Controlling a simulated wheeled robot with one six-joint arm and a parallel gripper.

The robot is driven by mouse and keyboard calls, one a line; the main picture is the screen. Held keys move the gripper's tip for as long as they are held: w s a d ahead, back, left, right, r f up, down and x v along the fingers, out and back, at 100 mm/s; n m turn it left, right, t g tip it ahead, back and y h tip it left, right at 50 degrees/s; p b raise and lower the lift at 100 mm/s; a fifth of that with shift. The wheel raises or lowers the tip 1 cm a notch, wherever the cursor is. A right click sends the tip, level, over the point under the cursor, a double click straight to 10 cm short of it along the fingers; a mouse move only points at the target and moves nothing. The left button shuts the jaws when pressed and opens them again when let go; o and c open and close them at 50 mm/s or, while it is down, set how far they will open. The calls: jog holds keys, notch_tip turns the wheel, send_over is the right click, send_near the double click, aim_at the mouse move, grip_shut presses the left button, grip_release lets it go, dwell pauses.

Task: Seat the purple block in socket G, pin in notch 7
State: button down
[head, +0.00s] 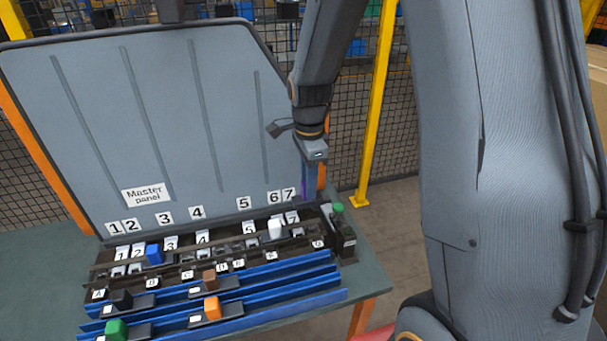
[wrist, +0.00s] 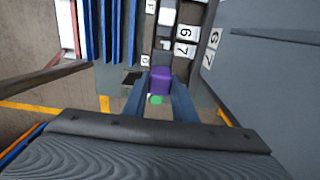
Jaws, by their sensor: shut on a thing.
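My gripper (head: 312,160) is shut on the purple block (head: 306,182) and holds it in the air near the right end of the fixture. In the wrist view the purple block (wrist: 160,78) sits between the two fingers of my gripper (wrist: 160,88). Its pin cannot be made out. The label that looks like G (head: 318,244) is at the right end of the front label row, and the notch label 7 (head: 289,194) is on the panel's lower edge. The wrist view shows a 7 label (wrist: 184,49) ahead of the block. Socket G itself is not clearly visible.
A white block (head: 275,229) and a blue block (head: 153,252) stand in the fixture. Brown (head: 209,278), black (head: 121,298), orange (head: 212,307) and green (head: 116,329) blocks stand around the blue rails. The upright master panel (head: 150,110) rises behind. A green-topped post (head: 338,208) stands at the right end.

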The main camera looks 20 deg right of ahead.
aim_at(307, 203)
jog(key=shift+f+b, duration=2.7)
jog(key=shift+f, duration=0.55)
jog(key=shift+s+a, duration=0.1)
jog(key=shift+a, duration=0.05)
